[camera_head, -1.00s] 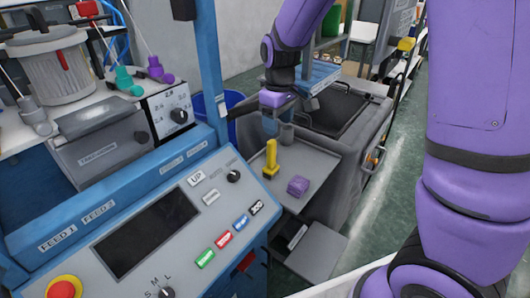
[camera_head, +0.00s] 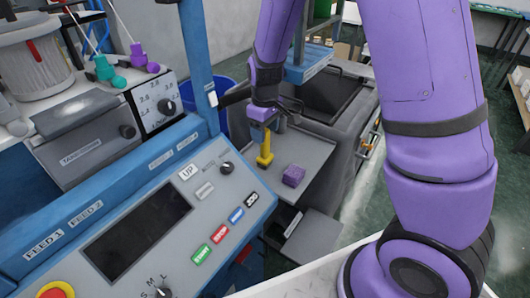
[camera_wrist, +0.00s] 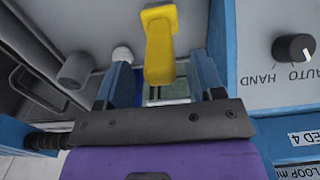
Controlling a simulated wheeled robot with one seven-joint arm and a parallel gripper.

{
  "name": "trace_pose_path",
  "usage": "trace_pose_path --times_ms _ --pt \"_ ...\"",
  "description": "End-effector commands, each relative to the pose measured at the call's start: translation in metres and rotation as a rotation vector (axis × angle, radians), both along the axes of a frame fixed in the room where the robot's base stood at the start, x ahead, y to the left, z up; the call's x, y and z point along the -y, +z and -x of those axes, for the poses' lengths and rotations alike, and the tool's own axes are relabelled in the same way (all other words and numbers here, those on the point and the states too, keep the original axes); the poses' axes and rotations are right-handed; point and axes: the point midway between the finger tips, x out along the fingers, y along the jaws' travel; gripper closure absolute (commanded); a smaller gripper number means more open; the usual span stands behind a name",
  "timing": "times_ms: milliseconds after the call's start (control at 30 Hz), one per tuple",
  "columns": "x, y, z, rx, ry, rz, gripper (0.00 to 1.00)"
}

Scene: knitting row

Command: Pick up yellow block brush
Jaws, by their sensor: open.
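The yellow block brush (camera_head: 265,150) stands upright on a grey tray (camera_head: 310,153) beside the blue control panel. Its handle points up. My gripper (camera_head: 264,120) is just above the brush, close to the top of the handle. In the wrist view the brush (camera_wrist: 159,45) shows between the two blue fingers of my gripper (camera_wrist: 161,72), which are apart with a gap on each side of the handle. The gripper is open and empty. I cannot tell how far down the fingers reach along the handle.
The blue control panel (camera_head: 140,225) with buttons and a knob borders the tray on the left. A grey bin-like machine (camera_head: 333,105) stands behind. A small grey cylinder (camera_wrist: 76,70) is near the gripper.

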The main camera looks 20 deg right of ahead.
Motion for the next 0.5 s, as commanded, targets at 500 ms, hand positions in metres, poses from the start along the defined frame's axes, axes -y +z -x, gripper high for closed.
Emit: trace_pose_path --times_ms 500 --pt "0.000 -0.021 0.000 0.001 0.001 -0.001 0.50"
